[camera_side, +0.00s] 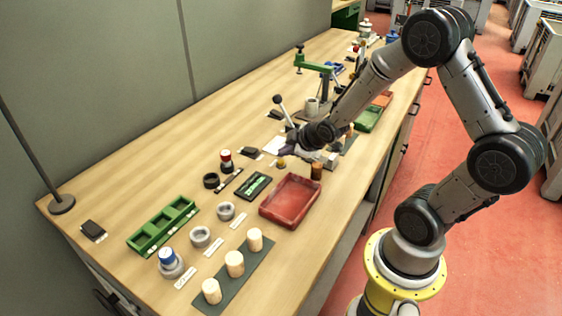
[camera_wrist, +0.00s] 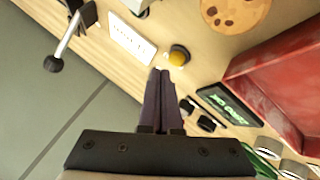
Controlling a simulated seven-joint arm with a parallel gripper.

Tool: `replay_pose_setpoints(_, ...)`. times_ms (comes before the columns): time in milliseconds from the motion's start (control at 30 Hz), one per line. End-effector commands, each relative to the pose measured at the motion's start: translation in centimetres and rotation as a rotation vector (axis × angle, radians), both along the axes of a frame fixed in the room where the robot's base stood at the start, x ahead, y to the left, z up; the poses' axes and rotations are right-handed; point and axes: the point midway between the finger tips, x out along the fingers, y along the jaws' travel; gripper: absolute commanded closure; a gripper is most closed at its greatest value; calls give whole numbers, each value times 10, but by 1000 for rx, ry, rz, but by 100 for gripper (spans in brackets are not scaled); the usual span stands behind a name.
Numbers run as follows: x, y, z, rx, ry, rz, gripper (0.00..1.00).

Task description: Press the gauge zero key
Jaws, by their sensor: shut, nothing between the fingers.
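My gripper (camera_side: 286,150) is shut and empty, low over the middle of the bench. In the wrist view its dark purple fingers (camera_wrist: 160,73) are together, their tips pointing just short of a yellow round button (camera_wrist: 178,57) on a dark base. This button also shows in the side view (camera_side: 281,163), close to the fingers. A dark display unit with green lettering (camera_wrist: 224,103) lies to the right of the fingers; in the side view it is left of the red tray (camera_side: 253,186). I cannot read which key is the zero key, nor tell whether the fingertips touch the button.
A lever with a black knob (camera_wrist: 53,64) and a white label card (camera_wrist: 131,38) are left of the fingers. Pale cylinders (camera_side: 234,264) and a green tray (camera_side: 162,226) stand nearer the front.

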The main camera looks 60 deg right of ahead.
Motion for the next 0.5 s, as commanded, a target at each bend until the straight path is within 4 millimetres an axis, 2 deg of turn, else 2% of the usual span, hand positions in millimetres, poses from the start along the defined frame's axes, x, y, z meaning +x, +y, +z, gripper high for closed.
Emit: replay_pose_setpoints(500, 0, 0, 44, -1, -2, 1, 100)
